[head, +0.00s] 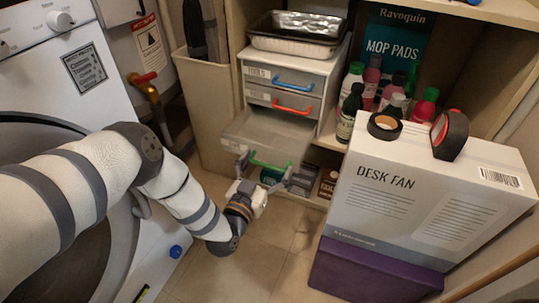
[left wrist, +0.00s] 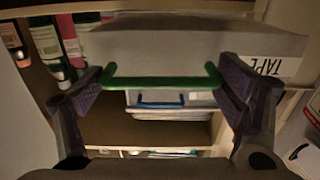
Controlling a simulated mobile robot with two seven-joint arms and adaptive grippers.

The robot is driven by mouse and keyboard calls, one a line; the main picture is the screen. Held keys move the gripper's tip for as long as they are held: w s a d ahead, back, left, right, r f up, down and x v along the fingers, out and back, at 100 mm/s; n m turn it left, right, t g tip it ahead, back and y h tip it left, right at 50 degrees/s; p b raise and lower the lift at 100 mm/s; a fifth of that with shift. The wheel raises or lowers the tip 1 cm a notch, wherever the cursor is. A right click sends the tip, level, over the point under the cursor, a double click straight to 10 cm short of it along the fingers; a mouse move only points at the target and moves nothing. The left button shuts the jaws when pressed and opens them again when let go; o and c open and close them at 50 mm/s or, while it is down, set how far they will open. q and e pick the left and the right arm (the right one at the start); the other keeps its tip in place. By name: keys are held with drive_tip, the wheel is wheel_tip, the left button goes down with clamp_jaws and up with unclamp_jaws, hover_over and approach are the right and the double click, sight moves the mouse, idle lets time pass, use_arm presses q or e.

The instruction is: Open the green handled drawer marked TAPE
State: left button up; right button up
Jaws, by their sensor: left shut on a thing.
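The drawer marked TAPE (left wrist: 200,45) is the lowest of the small grey drawer unit and stands pulled out in the head view (head: 268,135). Its label reads upside down in the left wrist view. Its green handle (left wrist: 160,83) also shows in the head view (head: 270,164). My left gripper (left wrist: 163,88) has a finger at each end of the handle and is shut on it lengthwise. The gripper shows at the drawer front in the head view (head: 271,172). My right gripper is in neither view.
Above are closed drawers with a red handle (head: 291,107) and a blue handle (head: 295,87). Foil trays (head: 296,38) sit on the unit. A DESK FAN box (head: 400,200) on a purple box (head: 370,275) stands right. A washing machine (head: 50,110) is left. Floor (head: 235,272) is clear between.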

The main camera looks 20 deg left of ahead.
use_arm(q)
drive_tip(key=shift+s+a+r+p, duration=0.15)
drive_tip(key=shift+s+p, duration=0.3)
drive_tip(key=shift+s, duration=1.1)
drive_tip(key=o, duration=1.5)
drive_tip(key=shift+o, duration=0.2)
drive_tip(key=s, duration=1.2)
drive_tip(key=shift+a, duration=0.2)
